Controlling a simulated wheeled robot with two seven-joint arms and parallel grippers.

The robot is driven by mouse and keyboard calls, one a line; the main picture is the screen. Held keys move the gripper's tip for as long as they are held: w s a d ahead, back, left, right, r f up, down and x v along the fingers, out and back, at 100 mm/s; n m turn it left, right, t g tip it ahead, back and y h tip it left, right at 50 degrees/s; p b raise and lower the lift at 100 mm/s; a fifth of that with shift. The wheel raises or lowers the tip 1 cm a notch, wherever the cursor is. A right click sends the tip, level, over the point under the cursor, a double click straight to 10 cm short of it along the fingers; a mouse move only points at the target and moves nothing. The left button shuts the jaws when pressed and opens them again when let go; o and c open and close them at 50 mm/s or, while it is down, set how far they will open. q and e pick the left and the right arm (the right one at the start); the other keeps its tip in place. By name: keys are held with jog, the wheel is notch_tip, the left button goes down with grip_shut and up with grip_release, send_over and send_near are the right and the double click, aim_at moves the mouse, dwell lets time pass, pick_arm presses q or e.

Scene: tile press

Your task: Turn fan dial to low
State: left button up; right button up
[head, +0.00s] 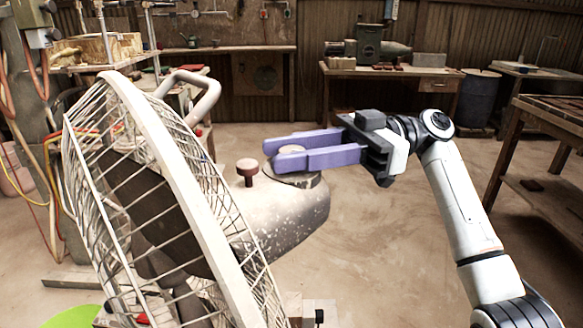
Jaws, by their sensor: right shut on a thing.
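A large worn fan with a whitish wire cage (172,190) stands at the left, its speckled motor housing (290,215) pointing right. A round dial (290,158) sits on top of the housing near its rear end. My right gripper (283,150) has its two purple fingers on either side of the dial and is shut on it. The fingers hide part of the dial, and I cannot read any setting on it. A small brown knob (247,172) stands up from the housing, left of the dial. My left gripper is not in view.
A wooden workbench (392,72) with tools stands at the back, and another table (545,110) is at the right. A blue barrel (478,100) stands by the back wall. Hoses hang at the far left. The floor (390,250) right of the fan is clear.

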jog(key=shift+n+g+h, duration=0.3)
jog(key=shift+n+g, duration=0.2)
jog(key=shift+g, duration=0.4)
jog(key=o, duration=1.1)
jog(key=shift+b+v, duration=0.4)
jog(key=shift+v, duration=4.75)
